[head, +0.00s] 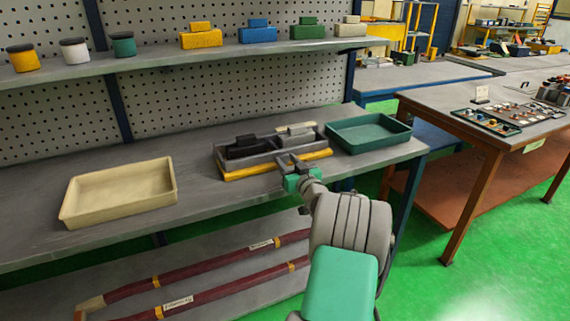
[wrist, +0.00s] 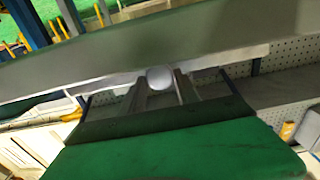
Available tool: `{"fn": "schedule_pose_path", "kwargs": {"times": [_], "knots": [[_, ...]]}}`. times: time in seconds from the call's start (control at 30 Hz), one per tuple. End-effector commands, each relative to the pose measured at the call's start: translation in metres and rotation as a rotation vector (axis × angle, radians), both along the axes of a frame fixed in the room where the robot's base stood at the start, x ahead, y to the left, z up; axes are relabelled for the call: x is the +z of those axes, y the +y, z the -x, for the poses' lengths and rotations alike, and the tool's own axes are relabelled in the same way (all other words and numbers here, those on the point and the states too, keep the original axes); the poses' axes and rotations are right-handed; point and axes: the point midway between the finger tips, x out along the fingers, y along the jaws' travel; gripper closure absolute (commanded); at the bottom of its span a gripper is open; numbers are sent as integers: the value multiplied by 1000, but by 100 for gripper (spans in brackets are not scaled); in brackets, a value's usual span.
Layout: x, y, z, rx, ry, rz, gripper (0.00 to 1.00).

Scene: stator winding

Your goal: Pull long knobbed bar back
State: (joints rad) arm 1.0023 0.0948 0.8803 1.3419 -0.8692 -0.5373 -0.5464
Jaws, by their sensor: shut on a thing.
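My gripper (head: 289,163) is at the front right edge of a grey two-part tray (head: 228,162) on a yellow base (head: 238,174). In the wrist view its two fingers (wrist: 161,88) are closed around a pale round knob (wrist: 159,77), taken as the knob of the long bar. The bar itself cannot be made out clearly in either view; in the head view the gripper hides that spot. A black block (head: 248,150) lies in the tray's left part and a pale block (head: 294,130) in its right part.
A cream tray (head: 118,190) stands on the bench to the left, and a green tray (head: 368,132) to the right. Bare bench (head: 195,180) lies between the cream tray and the grey tray. A shelf (head: 200,55) with tins and coloured blocks runs above.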

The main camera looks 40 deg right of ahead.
Motion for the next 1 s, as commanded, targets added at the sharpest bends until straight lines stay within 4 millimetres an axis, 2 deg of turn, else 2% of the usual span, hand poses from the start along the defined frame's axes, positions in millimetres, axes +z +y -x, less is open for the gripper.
{"fn": "schedule_pose_path", "kwargs": {"times": [0.27,0.3,0.5,0.8,0.87,1.0], "knots": [[-1,1,3,-1,0,-3,100],[-1,1,3,-1,0,-3,59],[0,1,3,0,-1,-2,43],[0,1,5,0,-1,-2,41],[0,2,11,-1,-1,-2,41],[-1,10,38,-3,0,-2,41]]}}
